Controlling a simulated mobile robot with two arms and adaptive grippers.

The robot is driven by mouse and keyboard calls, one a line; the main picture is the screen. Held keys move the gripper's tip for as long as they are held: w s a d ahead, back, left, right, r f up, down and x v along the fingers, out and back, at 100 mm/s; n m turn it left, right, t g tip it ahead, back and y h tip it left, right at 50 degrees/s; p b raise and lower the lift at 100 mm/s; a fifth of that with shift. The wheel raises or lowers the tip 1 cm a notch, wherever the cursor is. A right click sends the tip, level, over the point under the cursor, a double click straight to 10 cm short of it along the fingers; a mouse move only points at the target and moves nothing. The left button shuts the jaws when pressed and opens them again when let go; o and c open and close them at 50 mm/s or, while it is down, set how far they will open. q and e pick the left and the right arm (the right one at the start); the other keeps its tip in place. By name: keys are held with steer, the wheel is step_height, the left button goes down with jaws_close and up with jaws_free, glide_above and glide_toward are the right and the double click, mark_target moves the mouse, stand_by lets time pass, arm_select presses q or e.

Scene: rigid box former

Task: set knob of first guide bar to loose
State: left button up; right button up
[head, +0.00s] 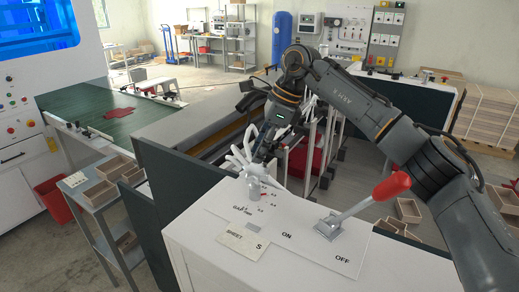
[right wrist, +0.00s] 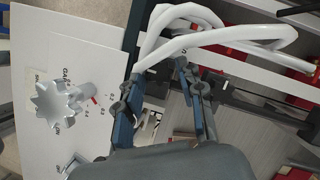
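My right gripper (head: 264,150) is above the far edge of a white machine top, just beyond a grey knob (head: 253,187) beside a "GAP mm" scale. In the right wrist view the gripper (right wrist: 160,78) has its two blue-sided fingers apart, with no object clearly held between them. The grey star-shaped knob (right wrist: 60,104) is left of the fingers there, apart from them, beside a small red mark. I cannot make out a guide bar knob or a "loose" marking. White curved tubes (right wrist: 205,38) cross in front of the fingertips. My left gripper is not in view.
A red-handled lever (head: 391,186) stands on the white top (head: 200,218) by the "ON" and "OFF" labels. A card (head: 243,241) marked "SHEET S" lies near it. A shelf cart (head: 84,198) with wooden trays is at left. A green conveyor (head: 105,113) lies behind it.

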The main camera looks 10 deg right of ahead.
steer(key=v, duration=1.2)
steer(key=shift+f, duration=0.1)
